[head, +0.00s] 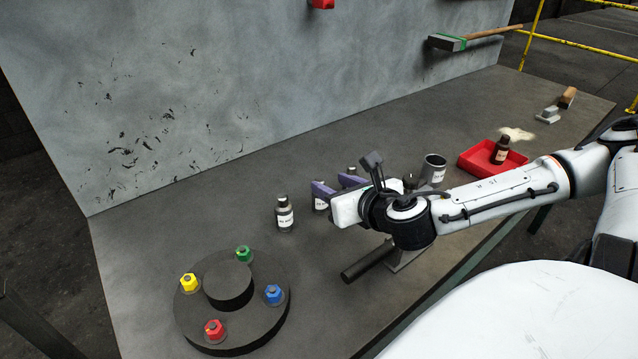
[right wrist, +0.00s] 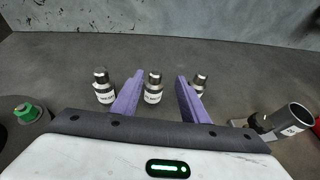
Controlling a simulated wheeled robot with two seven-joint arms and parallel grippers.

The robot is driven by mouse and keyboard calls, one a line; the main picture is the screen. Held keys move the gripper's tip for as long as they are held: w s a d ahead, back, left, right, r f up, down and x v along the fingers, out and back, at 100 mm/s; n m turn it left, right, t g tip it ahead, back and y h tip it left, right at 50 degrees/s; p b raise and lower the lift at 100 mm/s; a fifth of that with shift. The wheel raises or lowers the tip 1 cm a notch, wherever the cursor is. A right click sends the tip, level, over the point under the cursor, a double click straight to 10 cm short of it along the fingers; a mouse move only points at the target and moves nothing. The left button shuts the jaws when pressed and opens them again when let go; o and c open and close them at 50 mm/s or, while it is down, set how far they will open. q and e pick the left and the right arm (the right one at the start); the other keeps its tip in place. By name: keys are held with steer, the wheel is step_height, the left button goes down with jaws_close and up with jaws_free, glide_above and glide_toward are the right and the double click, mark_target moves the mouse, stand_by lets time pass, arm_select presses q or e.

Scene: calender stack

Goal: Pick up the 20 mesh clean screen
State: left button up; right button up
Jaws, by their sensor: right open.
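The labels are too small to read for certain, so I cannot tell which is the 20 mesh screen. In the head view the left canister (head: 284,214) stands clear and the middle one (head: 320,201) is partly hidden by my gripper. My right gripper (head: 336,185) is open and empty, its purple fingers on either side of the middle canister in the wrist view, apparently short of it.
A round dark fixture (head: 229,323) with coloured hex nuts sits front left. A grey cup (head: 434,165) stands right of my gripper, and a red tray (head: 468,167) holds another canister (head: 501,151). A grey wall (head: 240,90) rises behind the table.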

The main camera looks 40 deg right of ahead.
mark_target(322, 182)
steer(key=shift+a+b+x, duration=0.15)
steer(key=shift+a+x, duration=0.05)
steer(key=shift+x, duration=1.15)
steer(key=shift+a+b+x, duration=0.15)
steer(key=shift+a+x, duration=0.1)
steer(key=shift+x, duration=1.1)
steer(key=shift+w, duration=0.15)
jaws_close()
